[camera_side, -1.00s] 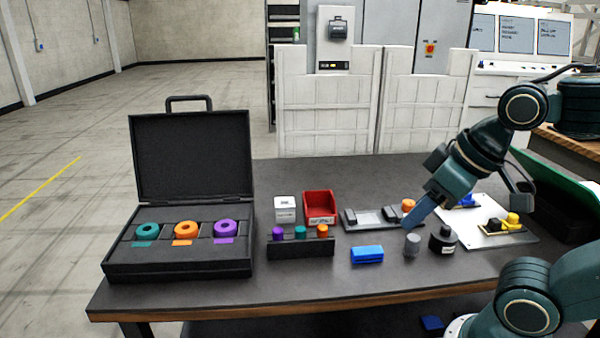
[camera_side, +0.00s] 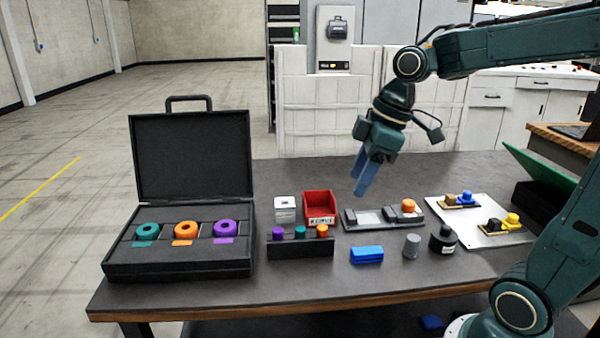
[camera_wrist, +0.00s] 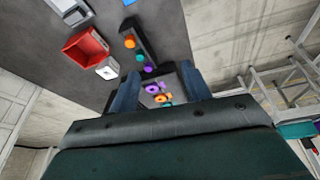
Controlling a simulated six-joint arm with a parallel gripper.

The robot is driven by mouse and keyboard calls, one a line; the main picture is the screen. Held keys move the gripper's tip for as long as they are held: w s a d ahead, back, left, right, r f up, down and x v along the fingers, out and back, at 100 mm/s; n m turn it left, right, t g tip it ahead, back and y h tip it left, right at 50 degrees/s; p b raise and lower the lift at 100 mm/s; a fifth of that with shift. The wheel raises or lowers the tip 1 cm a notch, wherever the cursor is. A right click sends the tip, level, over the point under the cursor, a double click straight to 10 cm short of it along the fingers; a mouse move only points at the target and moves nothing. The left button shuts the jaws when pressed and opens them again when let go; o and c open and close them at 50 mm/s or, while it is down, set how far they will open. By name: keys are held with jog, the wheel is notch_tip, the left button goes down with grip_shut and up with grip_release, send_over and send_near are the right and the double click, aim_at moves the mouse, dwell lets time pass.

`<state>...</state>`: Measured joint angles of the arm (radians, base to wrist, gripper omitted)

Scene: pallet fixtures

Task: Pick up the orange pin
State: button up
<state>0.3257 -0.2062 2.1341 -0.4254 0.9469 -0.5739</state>
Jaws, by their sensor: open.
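The orange pin (camera_side: 322,231) stands upright at the right end of a black rack (camera_side: 300,247), beside a teal pin (camera_side: 300,232) and a purple pin (camera_side: 278,233). In the wrist view the orange pin (camera_wrist: 130,42) is at the top of the rack (camera_wrist: 143,40), beyond my fingers. My gripper (camera_side: 364,186) is open and empty, raised above the table behind and to the right of the rack. Its two blue fingers also show in the wrist view (camera_wrist: 158,92), apart from the pins.
A red bin (camera_side: 320,204) and a white box (camera_side: 285,208) stand behind the rack. A grey fixture (camera_side: 372,219) with an orange-topped part lies right of it. A blue block (camera_side: 367,254), grey cylinder (camera_side: 412,245) and black bottle (camera_side: 443,239) stand nearer. An open black case (camera_side: 180,262) is left.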

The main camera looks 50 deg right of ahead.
jog(key=w+d+f+n+g+y, duration=0.1)
jog(key=w+d+f+n+y, duration=0.1)
jog(key=w+d+f+n, duration=0.2)
jog(key=w+d+n, duration=0.1)
jog(key=w+d, duration=0.2)
jog(key=d, duration=0.1)
jog(key=shift+w+f, duration=0.2)
jog(key=shift+f, duration=0.1)
send_over(323, 226)
jog(key=s+d, duration=0.1)
jog(key=d, duration=0.1)
jog(key=shift+s+a+f, duration=0.1)
jog(key=shift+f, duration=3.8)
jog(key=shift+x, duration=2.6)
